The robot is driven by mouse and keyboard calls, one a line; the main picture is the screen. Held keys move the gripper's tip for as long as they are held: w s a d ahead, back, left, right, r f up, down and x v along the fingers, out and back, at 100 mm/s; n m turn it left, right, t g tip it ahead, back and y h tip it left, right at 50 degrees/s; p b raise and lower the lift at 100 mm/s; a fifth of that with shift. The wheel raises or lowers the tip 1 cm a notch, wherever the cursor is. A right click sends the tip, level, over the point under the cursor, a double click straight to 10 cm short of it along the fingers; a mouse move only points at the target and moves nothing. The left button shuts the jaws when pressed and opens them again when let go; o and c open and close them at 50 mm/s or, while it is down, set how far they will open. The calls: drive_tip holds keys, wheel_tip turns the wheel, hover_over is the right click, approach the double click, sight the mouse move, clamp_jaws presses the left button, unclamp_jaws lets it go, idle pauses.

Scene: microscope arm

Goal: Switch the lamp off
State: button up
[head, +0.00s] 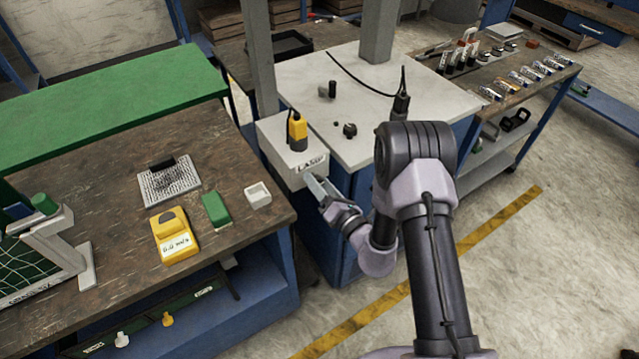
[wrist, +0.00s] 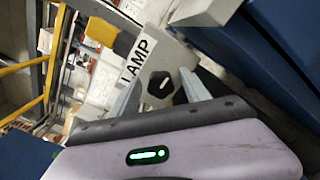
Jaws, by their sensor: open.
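The lamp box (head: 287,142) is light grey and stands at the left corner of the white-topped cabinet. Its front label reads LAMP in the wrist view (wrist: 138,58). Below the label is a dark rotary knob (wrist: 160,85) with a white pointer mark; the knob is hidden in the head view. My gripper (head: 316,186) is in front of the box face. In the wrist view my gripper (wrist: 160,80) is open, with one finger on each side of the knob. I cannot tell whether the fingers touch it.
A yellow and black device (head: 297,132) sits on top of the lamp box. To the left is a wooden bench (head: 110,215) with a yellow meter (head: 174,236), a green block (head: 215,209) and a small white tray (head: 258,194). The cabinet top (head: 365,95) holds small dark parts and a cable.

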drive_tip(key=shift+w, duration=0.1)
clamp_jaws()
drive_tip(key=shift+n, duration=0.4)
drive_tip(key=n+b, duration=0.2)
drive_tip(key=n, duration=0.1)
drive_tip(key=shift+n, duration=0.4)
drive_tip(key=n+b, duration=0.2)
drive_tip(key=n, duration=0.2)
drive_tip(key=shift+a+n, duration=0.1)
drive_tip(key=shift+n, duration=0.3)
drive_tip(key=n+b, duration=0.3)
drive_tip(key=n, duration=0.1)
drive_tip(key=shift+a+f, duration=0.1)
drive_tip(key=shift+s+n+b, duration=0.2)
drive_tip(key=shift+n+b, duration=1.5)
drive_tip(key=shift+n, duration=0.7)
